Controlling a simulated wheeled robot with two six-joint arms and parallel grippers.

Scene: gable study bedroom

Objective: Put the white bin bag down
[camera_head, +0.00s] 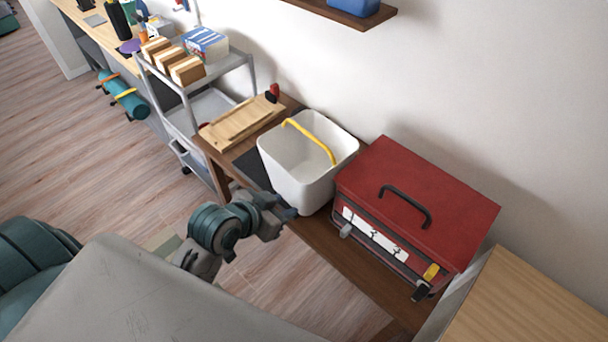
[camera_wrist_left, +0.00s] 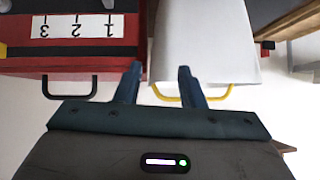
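No bin bag shows clearly. The nearest match is an open white bin (camera_head: 298,178) with a yellow handle (camera_head: 308,138), upright on a dark wooden bench (camera_head: 350,257). My left gripper (camera_head: 287,213) is at the bin's lower front side in the head view; I cannot tell if it touches. In the left wrist view its fingers (camera_wrist_left: 160,78) are apart with nothing between them. There the white bin (camera_wrist_left: 205,40) appears upside down beyond the fingers, beside the red toolbox (camera_wrist_left: 20,63). My right gripper is not in view.
The red toolbox (camera_head: 425,185) stands close to the bin's right. A wooden board (camera_head: 240,122) lies left of it. A grey trolley (camera_head: 210,107) with boxes stands further left. A shelf (camera_head: 345,14) hangs above. Floor (camera_head: 150,190) is clear at left.

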